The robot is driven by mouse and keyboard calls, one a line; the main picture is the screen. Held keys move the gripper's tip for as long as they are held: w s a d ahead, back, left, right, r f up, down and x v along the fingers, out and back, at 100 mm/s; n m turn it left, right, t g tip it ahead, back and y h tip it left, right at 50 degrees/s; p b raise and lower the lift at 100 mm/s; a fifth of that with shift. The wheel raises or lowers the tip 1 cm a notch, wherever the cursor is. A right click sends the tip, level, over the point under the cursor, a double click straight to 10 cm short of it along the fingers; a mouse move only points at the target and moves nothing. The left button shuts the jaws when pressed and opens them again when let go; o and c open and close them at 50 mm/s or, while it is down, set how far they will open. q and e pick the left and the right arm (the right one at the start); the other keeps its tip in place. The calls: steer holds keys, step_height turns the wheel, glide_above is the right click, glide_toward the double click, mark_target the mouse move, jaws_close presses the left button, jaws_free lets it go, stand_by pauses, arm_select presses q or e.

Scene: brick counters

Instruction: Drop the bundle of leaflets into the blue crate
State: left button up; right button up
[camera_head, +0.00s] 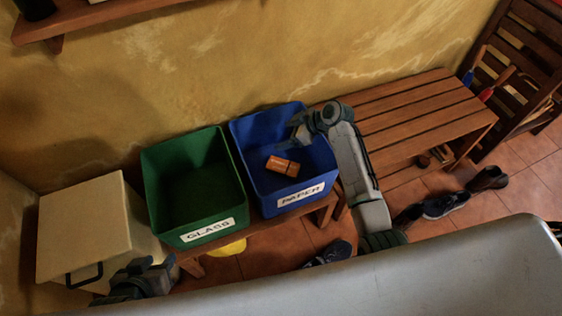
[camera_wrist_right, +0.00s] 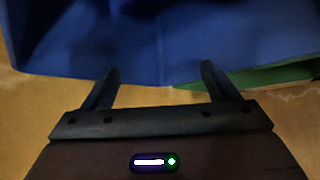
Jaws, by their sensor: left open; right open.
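The blue crate (camera_head: 318,165), labelled PAPER, stands on a low wooden bench. An orange-brown bundle of leaflets (camera_head: 283,166) shows inside the crate's opening, apart from any gripper. My right gripper (camera_head: 287,143) is over the crate, beside the bundle, open and empty. In the right wrist view its two fingers (camera_wrist_right: 160,80) are spread with nothing between them, and the blue crate (camera_wrist_right: 150,45) fills the top. My left gripper (camera_head: 165,268) is low at the left, below the green crate, and is open; its fingertips are hard to make out.
A green crate (camera_head: 195,185) labelled GLASS stands directly left of the blue crate. A cream box (camera_head: 85,225) is further left. A slatted wooden bench (camera_head: 420,115) is at the right, with shoes (camera_head: 445,204) on the floor. A wooden shelf (camera_head: 90,20) is at top left.

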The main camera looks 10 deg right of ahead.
arm_select(q)
steer(key=shift+s+a+r+g+p, duration=0.35)
steer(key=shift+a+r+g+p, duration=0.15)
steer(key=shift+p, duration=0.1)
arm_select(e)
steer(key=v, duration=1)
steer(key=shift+r, duration=0.25)
arm_select(q)
steer(key=shift+d, duration=0.1)
arm_select(e)
steer(key=shift+s+d, duration=0.15)
